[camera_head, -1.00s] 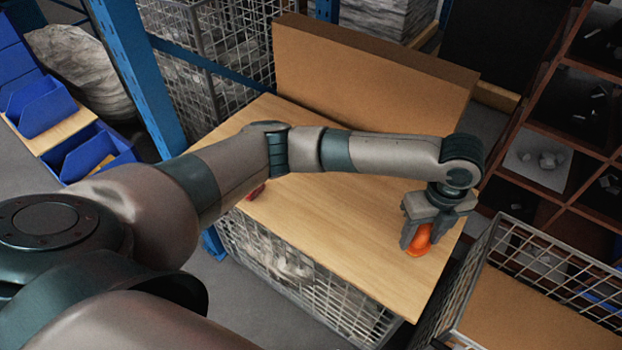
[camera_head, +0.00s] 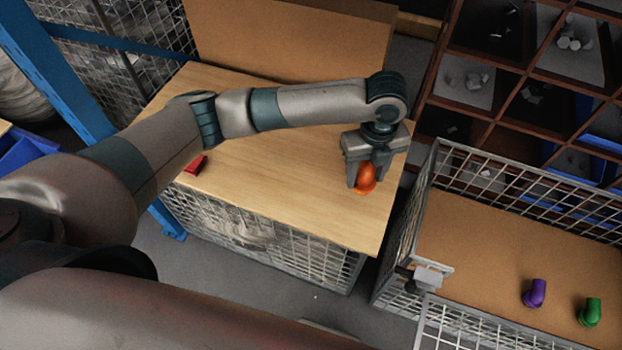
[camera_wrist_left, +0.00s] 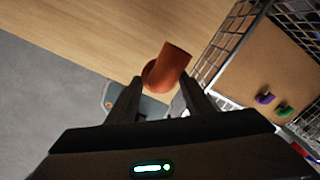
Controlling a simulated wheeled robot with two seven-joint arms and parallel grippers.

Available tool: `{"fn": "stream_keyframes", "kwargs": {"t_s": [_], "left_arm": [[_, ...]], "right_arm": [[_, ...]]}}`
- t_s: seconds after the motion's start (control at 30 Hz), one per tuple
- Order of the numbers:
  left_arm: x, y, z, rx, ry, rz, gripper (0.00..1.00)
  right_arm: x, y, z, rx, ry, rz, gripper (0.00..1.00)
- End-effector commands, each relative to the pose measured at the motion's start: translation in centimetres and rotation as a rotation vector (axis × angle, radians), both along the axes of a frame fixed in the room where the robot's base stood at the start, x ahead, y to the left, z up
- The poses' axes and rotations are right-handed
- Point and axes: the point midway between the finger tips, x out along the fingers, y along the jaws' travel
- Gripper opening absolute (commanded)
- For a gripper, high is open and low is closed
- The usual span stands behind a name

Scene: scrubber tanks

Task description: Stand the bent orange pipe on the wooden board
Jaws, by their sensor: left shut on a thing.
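The bent orange pipe (camera_head: 366,178) is between the fingers of my left gripper (camera_head: 368,182), which is shut on it. The pipe is over the right part of the wooden board (camera_head: 290,185), near its right edge. In the left wrist view the pipe (camera_wrist_left: 168,67) shows as a short tube with a rounded end, between the two dark fingertips (camera_wrist_left: 160,90), with the board (camera_wrist_left: 120,40) beyond. The fingers hide part of the pipe in the head view. I cannot tell whether its lower end touches the board. My right gripper is not in view.
A red object (camera_head: 196,164) lies at the board's left front edge. A mesh crate (camera_head: 403,235) stands to the right, holding a purple pipe (camera_head: 535,292) and a green pipe (camera_head: 590,312). A brown panel (camera_head: 290,40) rises behind the board. The board's middle is clear.

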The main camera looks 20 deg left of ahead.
Motion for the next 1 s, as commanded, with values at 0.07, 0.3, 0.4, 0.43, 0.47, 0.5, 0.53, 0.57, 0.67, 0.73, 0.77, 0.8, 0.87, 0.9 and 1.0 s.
{"fn": "stream_keyframes", "kwargs": {"t_s": [0.07,0.3,0.4,0.43,0.47,0.5,0.53,0.57,0.67,0.73,0.77,0.8,0.87,0.9,1.0], "left_arm": [[-0.3,1.4,-0.5,0.004,0.003,0.002,0.23],[-1.2,5.8,-3.0,0.004,0.004,0.002,0.23],[-1.6,7.5,-4.1,0.003,0.003,0.002,0.23],[-1.7,8.0,-4.4,0.004,0.003,0.003,0.23],[-1.7,8.4,-4.7,0.003,0.002,0.003,0.23],[-1.8,8.9,-5.1,0.002,0.002,0.002,0.23],[-1.9,9.2,-5.3,0.003,0.001,0.001,0.23],[-1.9,9.4,-5.5,0.002,0.000,0.002,0.23],[-2.0,9.9,-5.9,0.001,0.001,0.000,0.23],[-2.0,10.0,-6.0,0.001,0.001,-0.001,0.23],[-2.0,10.0,-6.1,0.001,0.000,-0.001,0.23],[-2.0,10.0,-6.1,0.001,-0.001,-0.001,0.23],[-2.0,10.0,-6.1,0.001,-0.001,-0.001,0.23],[-2.0,10.0,-6.1,0.001,-0.001,-0.001,0.23],[-2.0,10.0,-6.1,0.001,-0.001,-0.001,0.23]], "right_arm": [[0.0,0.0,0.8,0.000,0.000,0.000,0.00],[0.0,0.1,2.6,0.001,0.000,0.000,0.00],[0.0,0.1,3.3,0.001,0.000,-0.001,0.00],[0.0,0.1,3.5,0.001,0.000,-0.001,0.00],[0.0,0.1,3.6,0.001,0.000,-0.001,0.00],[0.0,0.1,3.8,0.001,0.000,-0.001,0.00],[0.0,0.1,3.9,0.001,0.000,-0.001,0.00],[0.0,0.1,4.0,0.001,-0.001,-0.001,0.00],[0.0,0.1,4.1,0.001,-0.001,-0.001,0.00],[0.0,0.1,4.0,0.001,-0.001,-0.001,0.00],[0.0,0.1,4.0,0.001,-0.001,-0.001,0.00],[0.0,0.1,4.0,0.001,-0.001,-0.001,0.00],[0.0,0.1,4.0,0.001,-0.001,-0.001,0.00],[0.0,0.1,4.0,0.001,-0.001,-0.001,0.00],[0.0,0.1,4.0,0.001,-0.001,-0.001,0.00]]}}
